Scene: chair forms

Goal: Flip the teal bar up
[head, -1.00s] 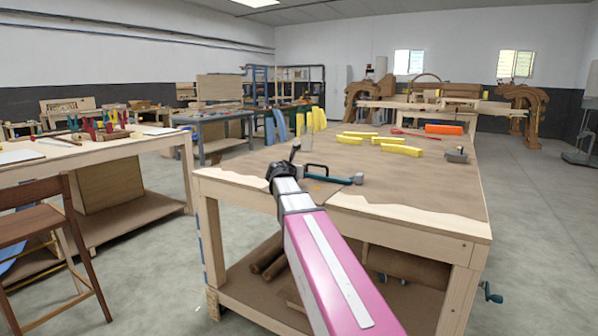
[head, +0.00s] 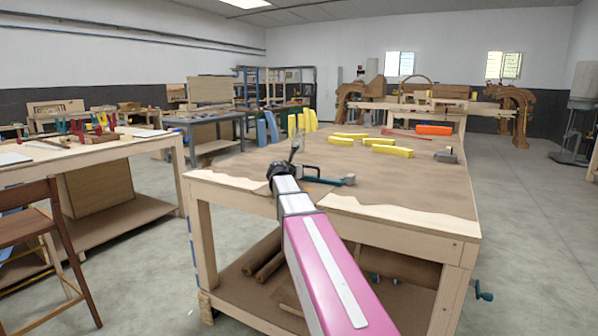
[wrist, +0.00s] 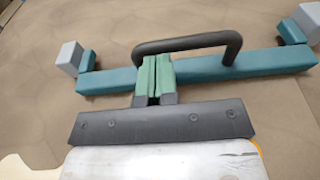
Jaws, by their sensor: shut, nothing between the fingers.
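The teal bar (head: 334,181) lies on the brown top of the near workbench, just right of my gripper in the head view. In the wrist view the teal bar (wrist: 205,73) runs across the picture, with grey blocks (wrist: 66,58) at its ends. A black bent handle (wrist: 190,42) is beside its middle. My gripper (wrist: 152,58) has green fingers pressed together, with nothing between them. They overlap the bar and reach toward the left part of the handle; I cannot tell whether they touch. In the head view my gripper (head: 295,148) shows small and dark.
The workbench (head: 400,209) also carries several yellow blocks (head: 392,151), an orange block (head: 433,130) and a grey tool (head: 446,156), all behind the bar. Another table (head: 120,152) and a wooden chair (head: 35,222) stand at left. The floor at right is open.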

